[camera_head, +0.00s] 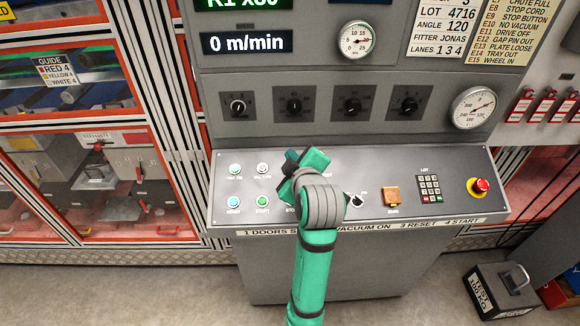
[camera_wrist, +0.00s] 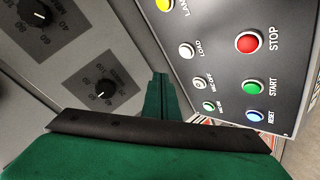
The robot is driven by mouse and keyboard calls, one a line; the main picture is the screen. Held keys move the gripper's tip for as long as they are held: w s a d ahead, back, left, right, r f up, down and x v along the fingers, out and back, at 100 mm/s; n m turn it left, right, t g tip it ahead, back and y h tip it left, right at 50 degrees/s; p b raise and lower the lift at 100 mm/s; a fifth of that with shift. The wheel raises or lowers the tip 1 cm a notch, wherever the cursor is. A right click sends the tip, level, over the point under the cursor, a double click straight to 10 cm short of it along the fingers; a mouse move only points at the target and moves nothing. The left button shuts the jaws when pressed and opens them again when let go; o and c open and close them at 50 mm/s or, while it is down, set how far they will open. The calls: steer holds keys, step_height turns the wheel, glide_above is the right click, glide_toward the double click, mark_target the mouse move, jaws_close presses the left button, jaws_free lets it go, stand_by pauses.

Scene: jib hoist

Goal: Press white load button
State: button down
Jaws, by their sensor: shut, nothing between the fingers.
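The white load button (camera_wrist: 187,50) sits on the sloped console panel, with the word LOAD beside it in the wrist view. In the head view my arm and gripper hide it. My gripper (camera_wrist: 158,77) is shut and empty. In the wrist view its green fingertips show left of and below the load button, apart from it in the picture. In the head view my gripper (camera_head: 292,160) is over the left-middle part of the panel. I cannot tell how far the fingertips are from the panel surface.
Near the load button are a red stop button (camera_wrist: 248,43), a yellow button (camera_wrist: 164,4), a green start button (camera_wrist: 252,88), a blue reset button (camera_wrist: 252,117) and a vac off button (camera_wrist: 198,85). A keypad (camera_head: 430,188) and red emergency knob (camera_head: 480,186) are at right.

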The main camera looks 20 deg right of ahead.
steer(key=shift+w+d+f, duration=0.1)
steer(key=shift+w+f, duration=0.2)
steer(key=shift+f, duration=0.4)
steer(key=shift+w+d+f, duration=0.1)
steer(key=shift+w+f, duration=0.2)
steer(key=shift+f, duration=0.4)
steer(key=shift+w+d+f, duration=0.1)
steer(key=shift+w+f, duration=0.2)
steer(key=shift+f, duration=0.4)
steer(key=shift+f, duration=0.15)
stand_by(0.4)
steer(key=shift+w+f, duration=0.15)
steer(key=shift+f, duration=0.05)
steer(key=shift+w+f, duration=0.15)
steer(key=shift+f, duration=0.3)
stand_by(1.0)
steer(key=shift+r, duration=0.1)
steer(key=shift+s+r, duration=0.35)
steer(key=shift+r, duration=0.35)
steer(key=shift+s+a+r, duration=0.1)
steer(key=shift+s+r, duration=0.2)
steer(key=shift+r, duration=0.5)
steer(key=shift+s+a+r, duration=0.1)
steer(key=shift+s+r, duration=0.25)
steer(key=shift+r, duration=0.4)
steer(key=shift+s+a+r, duration=0.1)
steer(key=shift+s+r, duration=0.2)
steer(key=shift+r, duration=0.5)
